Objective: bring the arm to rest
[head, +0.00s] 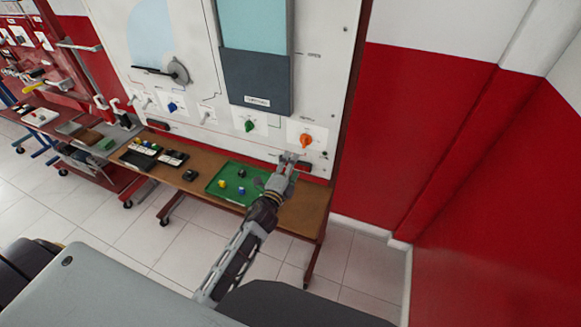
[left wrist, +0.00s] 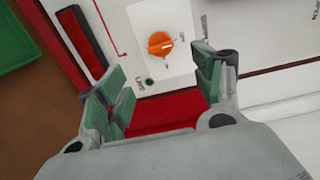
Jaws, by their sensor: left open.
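My left gripper (head: 291,163) is raised at the lower right of the white trainer panel (head: 330,60), with the orange knob (head: 306,140) just beyond it. In the left wrist view, its two green-padded fingers (left wrist: 163,86) are spread apart with nothing between them. The orange knob also shows there (left wrist: 160,44), on its white plate beyond the fingertips, and no finger touches it. A small green light (left wrist: 149,81) sits below the knob. My right gripper is not in view.
A brown bench (head: 308,212) runs below the panel, with a green tray (head: 222,197) holding small coloured pieces left of my arm. A green knob (head: 249,126) and a blue knob (head: 172,107) are further left on the panel. A red wall (head: 450,130) stands right, beyond clear floor.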

